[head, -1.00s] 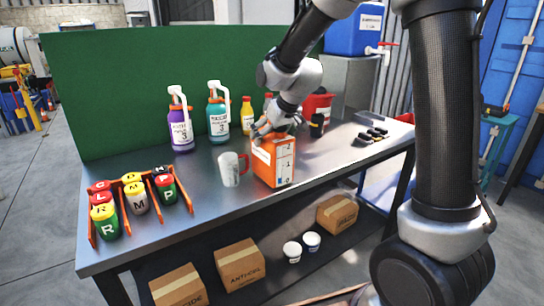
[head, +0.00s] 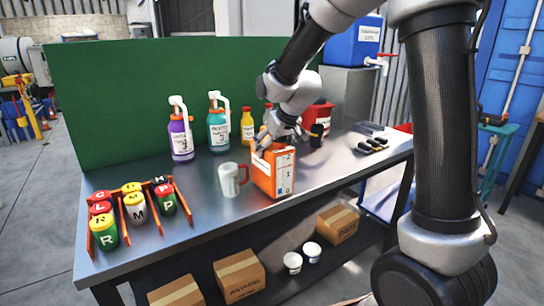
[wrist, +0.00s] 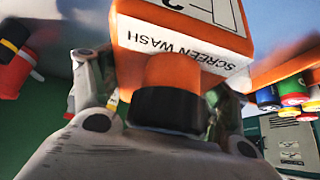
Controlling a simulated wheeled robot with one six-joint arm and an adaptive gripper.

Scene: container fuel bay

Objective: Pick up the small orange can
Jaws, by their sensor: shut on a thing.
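The small orange can (head: 264,175) has a white label with number marks and is upright on the metal bench, or so close to it that I cannot tell a gap. My gripper (head: 275,140) comes down on its top from above and is shut on it. In the wrist view the can (wrist: 128,62) fills the upper middle, with "SCREEN WASH" upside down on its label. Its orange cap (wrist: 172,75) with a black ring lies between my two fingers. The fingertips are partly hidden by the can.
A purple bottle (head: 181,140), a teal bottle (head: 218,130) and a yellow bottle (head: 247,127) stand behind. An orange rack (head: 91,240) holds lettered cans at left. Bare bench lies in front.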

